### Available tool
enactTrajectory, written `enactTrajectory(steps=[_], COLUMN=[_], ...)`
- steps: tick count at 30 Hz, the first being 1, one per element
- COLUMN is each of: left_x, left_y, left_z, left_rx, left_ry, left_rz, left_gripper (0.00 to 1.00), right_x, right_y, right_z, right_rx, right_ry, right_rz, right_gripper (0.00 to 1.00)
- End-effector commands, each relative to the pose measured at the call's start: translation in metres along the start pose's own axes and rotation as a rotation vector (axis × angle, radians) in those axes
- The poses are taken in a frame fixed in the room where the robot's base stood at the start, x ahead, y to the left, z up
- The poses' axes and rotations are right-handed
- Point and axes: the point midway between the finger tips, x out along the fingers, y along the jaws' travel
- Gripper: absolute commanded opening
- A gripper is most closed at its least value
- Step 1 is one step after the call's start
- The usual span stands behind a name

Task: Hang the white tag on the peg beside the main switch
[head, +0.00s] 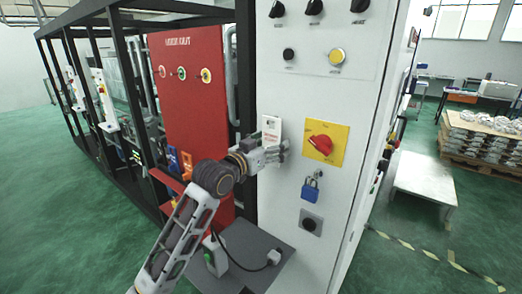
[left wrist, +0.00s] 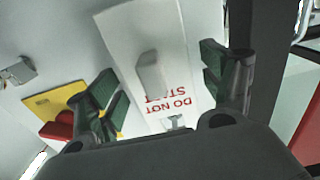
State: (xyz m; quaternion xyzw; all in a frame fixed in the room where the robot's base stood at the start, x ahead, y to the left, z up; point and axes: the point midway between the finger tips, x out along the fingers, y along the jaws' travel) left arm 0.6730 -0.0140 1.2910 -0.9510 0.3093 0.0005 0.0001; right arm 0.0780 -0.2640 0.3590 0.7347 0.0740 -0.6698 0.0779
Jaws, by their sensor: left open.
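The white tag (head: 271,129) with red lettering is upright at the cabinet front, left of the red main switch (head: 320,145) on its yellow plate. My left gripper (head: 284,150) is at the tag's lower part. In the left wrist view, the left gripper (left wrist: 160,85) is open, with a green-padded finger on each side of the tag (left wrist: 120,40). A pale grey block (left wrist: 152,75) stands out from the tag's face between the fingers. A small metal piece (left wrist: 174,122) shows by the lettering; whether it is the peg, and whether the tag hangs on it, I cannot tell.
A blue padlock (head: 310,190) hangs below the switch. Knobs and buttons (head: 336,57) sit above it. A red panel (head: 190,85) in a black frame stands to the left. A grey surface (head: 250,245) juts out low under my left arm.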

Motion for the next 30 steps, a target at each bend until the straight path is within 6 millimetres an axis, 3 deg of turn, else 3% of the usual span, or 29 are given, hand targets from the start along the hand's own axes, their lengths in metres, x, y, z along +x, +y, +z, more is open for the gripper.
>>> enactTrajectory(steps=[11, 30], left_x=[-0.024, -0.094], left_y=[-0.001, -0.001], left_z=[0.001, 0.001], left_rx=[0.0, 0.002], left_ry=[0.0, -0.001], left_rz=[-0.001, -0.001], left_gripper=[0.81, 0.81], right_x=[0.0, 0.0], right_y=[0.001, 0.001], right_z=[0.001, 0.001], right_rx=[0.0, 0.0], right_ry=[-0.001, -0.001], right_rz=[0.001, 0.001], right_gripper=[0.4, 0.4])
